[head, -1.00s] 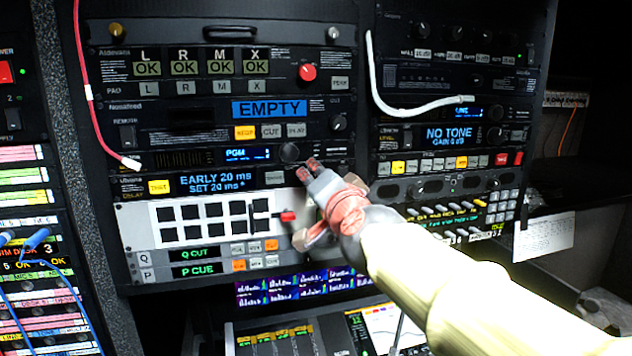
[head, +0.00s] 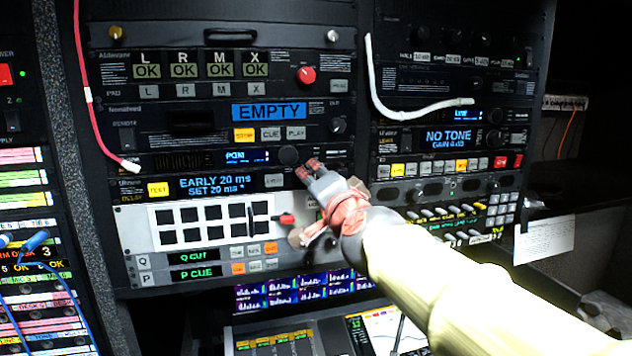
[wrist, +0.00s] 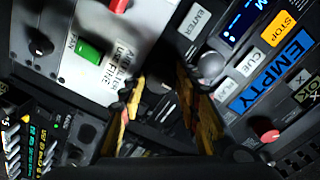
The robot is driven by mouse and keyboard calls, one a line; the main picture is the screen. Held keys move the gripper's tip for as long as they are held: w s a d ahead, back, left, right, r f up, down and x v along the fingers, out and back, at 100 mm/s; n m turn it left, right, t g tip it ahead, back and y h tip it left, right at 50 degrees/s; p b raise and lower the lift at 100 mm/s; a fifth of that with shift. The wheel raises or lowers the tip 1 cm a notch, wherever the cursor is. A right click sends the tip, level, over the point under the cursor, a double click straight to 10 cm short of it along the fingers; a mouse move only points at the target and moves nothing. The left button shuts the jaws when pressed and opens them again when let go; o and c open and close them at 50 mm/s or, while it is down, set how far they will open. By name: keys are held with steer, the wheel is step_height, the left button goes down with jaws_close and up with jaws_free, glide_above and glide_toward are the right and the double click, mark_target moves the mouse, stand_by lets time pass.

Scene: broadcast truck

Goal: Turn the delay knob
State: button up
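The delay unit (head: 218,184) is a dark rack panel in the head view, with a blue display reading "EARLY 20 ms, SET 20 ms" and a lit yellow TEST button. My gripper (head: 309,171) is at the right end of this panel, just right of its ENTER key. It covers that part, so I cannot see the delay knob clearly. In the wrist view my gripper (wrist: 160,78) has its two fingers apart, with a dark area between the tips. I cannot tell whether the tips touch a knob there.
A grey knob (head: 288,155) sits just above my fingertips and also shows beside the right finger in the wrist view (wrist: 210,66). A red knob (head: 306,75) is higher up. A white cable (head: 420,112) hangs at right.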

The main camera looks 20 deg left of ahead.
steer(key=shift+o, duration=1.1)
steer(key=shift+s, duration=0.1)
steer(key=v, duration=1.1)
steer(key=shift+s+d, duration=0.2)
steer(key=shift+s, duration=0.15)
steer(key=shift+f, duration=0.1)
